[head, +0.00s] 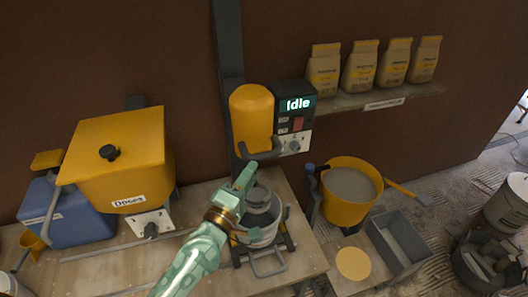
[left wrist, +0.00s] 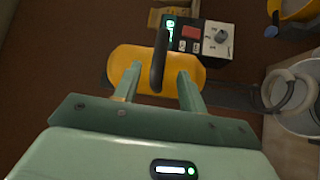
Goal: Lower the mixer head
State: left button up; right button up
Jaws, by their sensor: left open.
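The yellow mixer head (head: 252,112) is up on its dark column (head: 228,60), above a grey bucket (head: 264,238) on the bench. A dark handle (head: 273,146) curves out from its lower front. My left gripper (head: 248,172) is just below the handle, pointing up at it. In the left wrist view the two fingers of my left gripper (left wrist: 157,78) are apart, with the handle (left wrist: 160,58) lying between them in the picture and the yellow head (left wrist: 127,60) behind. I cannot tell whether they touch it. My right gripper is not in view.
A control box (head: 294,116) beside the head reads "Idle". A yellow "Doses" hopper (head: 125,150) and blue bin (head: 70,222) stand left. A yellow bucket of grey material (head: 343,212) and grey trough (head: 400,245) stand right. Bags line a shelf (head: 370,98).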

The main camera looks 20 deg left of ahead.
aim_at(264, 157)
pick_arm(q)
jog(key=x, duration=0.7)
jog(key=shift+w+d, duration=0.1)
jog(key=shift+w, duration=0.1)
jog(key=shift+c, duration=0.2)
grip_shut()
